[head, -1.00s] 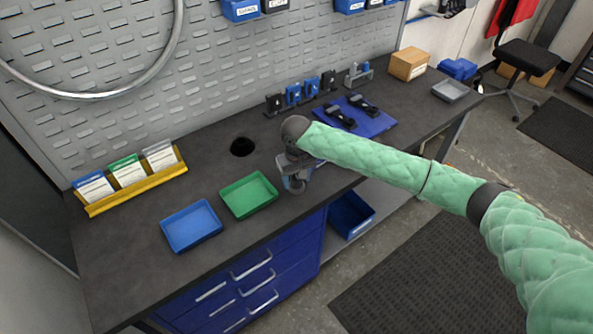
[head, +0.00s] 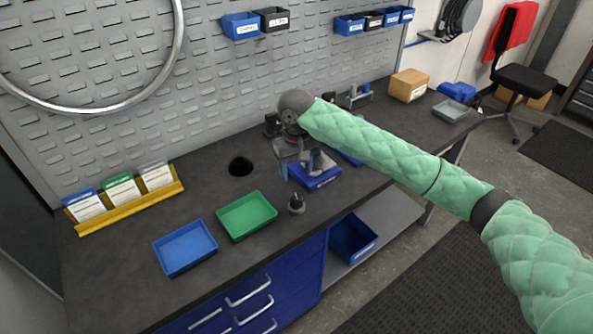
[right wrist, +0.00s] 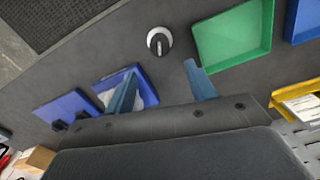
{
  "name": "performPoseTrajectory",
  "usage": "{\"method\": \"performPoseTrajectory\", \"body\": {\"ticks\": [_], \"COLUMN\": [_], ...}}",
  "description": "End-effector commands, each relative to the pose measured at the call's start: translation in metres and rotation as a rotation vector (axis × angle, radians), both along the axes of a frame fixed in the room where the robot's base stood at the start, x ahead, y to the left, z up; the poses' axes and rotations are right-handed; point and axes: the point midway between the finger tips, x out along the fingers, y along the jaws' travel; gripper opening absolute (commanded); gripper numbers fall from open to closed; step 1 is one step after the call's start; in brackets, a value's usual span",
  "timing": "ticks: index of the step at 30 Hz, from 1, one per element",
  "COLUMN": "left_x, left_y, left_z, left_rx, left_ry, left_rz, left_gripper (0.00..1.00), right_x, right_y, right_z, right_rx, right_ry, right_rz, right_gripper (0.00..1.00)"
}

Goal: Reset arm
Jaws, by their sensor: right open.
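My right gripper (head: 299,168) is open and empty, raised above the workbench (head: 120,270). In the right wrist view its two blue fingers stand wide apart, with nothing between them (right wrist: 163,86). A small dark knob-like piece with a light ring (head: 296,204) stands on the bench right of the green tray (head: 247,216); it also shows in the right wrist view (right wrist: 159,42), beyond the fingers and clear of them. A blue tray with pale contents (right wrist: 148,87) lies partly behind one finger. My left gripper is not in view.
A blue tray (head: 185,248) lies left of the green one. A yellow card rack (head: 130,207), a round hole (head: 240,166) and a cardboard box (head: 408,85) are along the back. A blue mat (right wrist: 66,112) holds black parts. The front left bench is clear.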

Motion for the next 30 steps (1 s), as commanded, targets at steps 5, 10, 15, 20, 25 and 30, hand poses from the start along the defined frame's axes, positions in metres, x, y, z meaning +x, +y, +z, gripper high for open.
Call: {"method": "performPoseTrajectory", "body": {"ticks": [5,10,15,20,25,30], "left_x": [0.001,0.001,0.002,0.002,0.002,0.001], "left_y": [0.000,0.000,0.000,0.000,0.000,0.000], "left_z": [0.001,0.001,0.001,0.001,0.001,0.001], "left_rx": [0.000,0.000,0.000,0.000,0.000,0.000], "left_ry": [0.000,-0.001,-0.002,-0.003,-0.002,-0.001], "left_rz": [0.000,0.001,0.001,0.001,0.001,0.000], "left_gripper": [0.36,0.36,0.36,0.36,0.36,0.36], "right_x": [0.000,0.000,-0.001,-0.014,-0.040,-0.064], "right_y": [0.000,0.000,0.001,0.009,0.023,0.033], "right_z": [0.001,0.001,-0.001,-0.015,-0.038,-0.058], "right_rx": [0.000,0.000,0.004,0.039,0.110,0.181], "right_ry": [0.000,0.000,-0.001,-0.003,-0.019,-0.040], "right_rz": [0.000,0.000,0.002,0.025,0.065,0.090], "right_gripper": [0.55,0.55,0.55,0.55,0.55,0.55]}}
